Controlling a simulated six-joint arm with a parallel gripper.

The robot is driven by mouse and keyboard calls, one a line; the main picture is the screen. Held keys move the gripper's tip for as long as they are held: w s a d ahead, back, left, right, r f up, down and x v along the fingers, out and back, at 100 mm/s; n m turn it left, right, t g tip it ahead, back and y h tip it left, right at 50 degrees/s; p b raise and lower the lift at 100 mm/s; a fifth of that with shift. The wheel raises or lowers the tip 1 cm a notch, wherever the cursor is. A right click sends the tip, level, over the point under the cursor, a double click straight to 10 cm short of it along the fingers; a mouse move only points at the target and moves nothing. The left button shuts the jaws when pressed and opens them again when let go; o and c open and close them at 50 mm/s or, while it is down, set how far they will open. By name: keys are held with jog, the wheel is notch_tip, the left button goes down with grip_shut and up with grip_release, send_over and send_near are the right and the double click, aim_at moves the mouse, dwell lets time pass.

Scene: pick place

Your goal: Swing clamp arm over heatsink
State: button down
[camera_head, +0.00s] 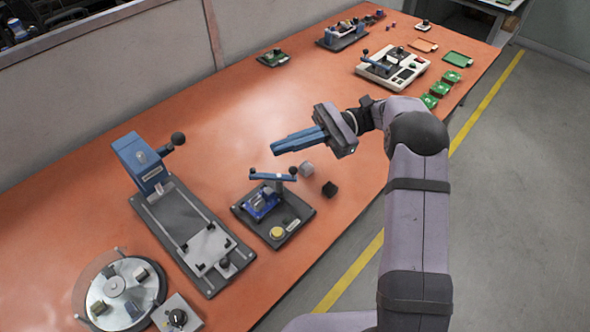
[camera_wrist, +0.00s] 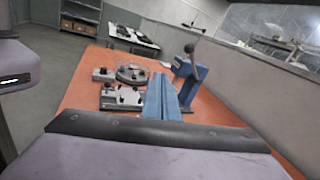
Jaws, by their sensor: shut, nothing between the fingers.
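The clamp fixture has a dark base plate (camera_head: 291,208) standing on the orange bench, with a blue clamp arm (camera_head: 272,176) raised on a post. My gripper (camera_head: 275,148) is shut and empty. In the head view its blue fingers point left, just above the clamp arm in the picture and apart from it. The fingers (camera_wrist: 163,80) also show in the wrist view.
A blue press (camera_head: 140,162) with a long base stands to the left. A round turntable (camera_head: 125,293) is at front left.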

jog(key=s+d+f+m+t+y+b, duration=0.1)
jog(key=d+f+m+t+b, duration=0.25)
jog(key=d, duration=0.65)
jog(key=s+d+m+t+y+b, duration=0.1)
jog(key=s+d+m+t+b, duration=0.2)
jog(key=d+t, duration=0.55)
jog(key=s+a+f+m, duration=0.1)
jog(key=s+f+m, duration=0.1)
jog(key=m, duration=0.5)
jog(key=s+a+f+m+t+h, duration=0.1)
jog(key=s+a+f+m, duration=0.1)
jog(key=f+m, duration=0.2)
jog(key=s+a+f+m+t, duration=0.1)
jog(key=s+f+m, duration=0.1)
jog(key=m, duration=0.7)
jog(key=shift+s+a+f+m+b, duration=0.15)
jog(key=shift+a+f+m+b, duration=0.2)
jog(key=shift+a+f, duration=0.05)
jog(key=shift+f+m+h, duration=0.15)
jog(key=shift+m+h, duration=0.15)
jog(key=shift+m, duration=0.7)
